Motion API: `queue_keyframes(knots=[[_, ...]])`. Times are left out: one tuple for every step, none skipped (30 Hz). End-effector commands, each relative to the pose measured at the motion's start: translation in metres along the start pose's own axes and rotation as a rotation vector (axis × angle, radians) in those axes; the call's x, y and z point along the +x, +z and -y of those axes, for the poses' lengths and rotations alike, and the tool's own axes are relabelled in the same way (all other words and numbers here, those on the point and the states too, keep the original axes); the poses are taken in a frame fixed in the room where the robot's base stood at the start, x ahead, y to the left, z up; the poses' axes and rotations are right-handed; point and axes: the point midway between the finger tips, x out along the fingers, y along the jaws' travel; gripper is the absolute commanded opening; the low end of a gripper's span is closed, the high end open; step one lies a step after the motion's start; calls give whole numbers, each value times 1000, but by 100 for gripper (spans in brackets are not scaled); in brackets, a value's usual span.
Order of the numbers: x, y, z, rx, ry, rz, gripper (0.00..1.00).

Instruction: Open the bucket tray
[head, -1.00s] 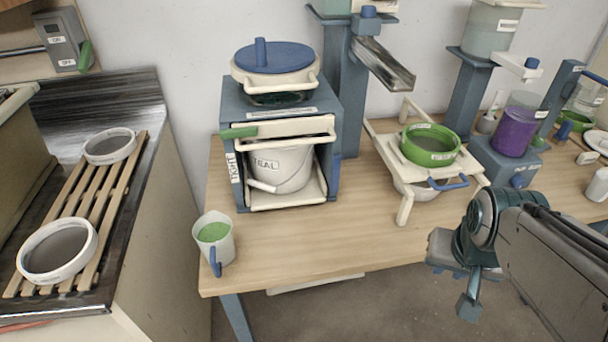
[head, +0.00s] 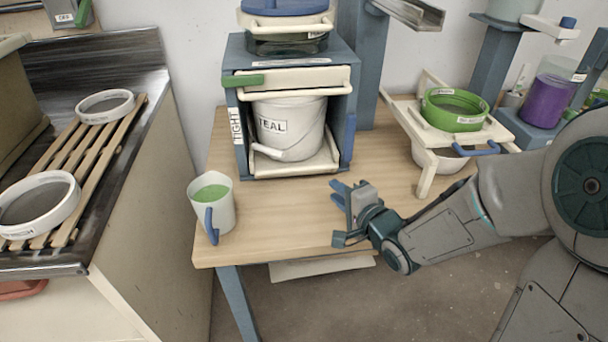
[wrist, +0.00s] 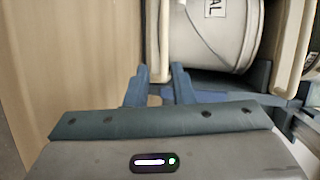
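The bucket tray (head: 322,170) is a cream tray low in a blue-grey press frame (head: 343,110). A white bucket (head: 290,118) labelled TEAL stands on it, with its handle hanging at the front. My gripper (head: 336,191) is in front and to the right of the tray's front edge, low over the table, fingers pointing towards the press. In the wrist view the two fingers (wrist: 160,70) are apart. The tray's cream front edge (wrist: 154,40) lines up with the gap between them. I cannot tell whether the fingers touch it.
A cream bar with a green handle (head: 243,80) crosses the press above the bucket. A white jug (head: 224,212) of green glaze stands at the table's left front corner. A cream stand (head: 432,165) with a green sieve (head: 455,110) is to the right. The table before the press is clear.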

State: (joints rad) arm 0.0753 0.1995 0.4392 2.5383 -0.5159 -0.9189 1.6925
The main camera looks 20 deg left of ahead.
Motion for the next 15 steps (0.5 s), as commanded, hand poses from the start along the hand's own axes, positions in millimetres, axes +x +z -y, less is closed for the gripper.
queue_keyframes(knots=[[3,5,-3,33,-22,19,22],[4,7,-2,49,-33,29,22],[5,10,-1,64,-45,39,22],[6,11,-1,72,-51,43,22],[7,12,0,77,-55,47,22],[9,12,0,81,-57,49,22],[12,12,1,82,-59,49,22],[16,12,1,81,-59,49,22],[21,13,1,81,-59,49,22],[26,13,1,80,-58,50,22],[31,14,1,80,-58,50,22],[39,14,2,81,-58,49,22],[46,14,2,81,-58,50,22],[52,14,2,80,-58,50,22],[61,15,2,80,-57,49,22]])
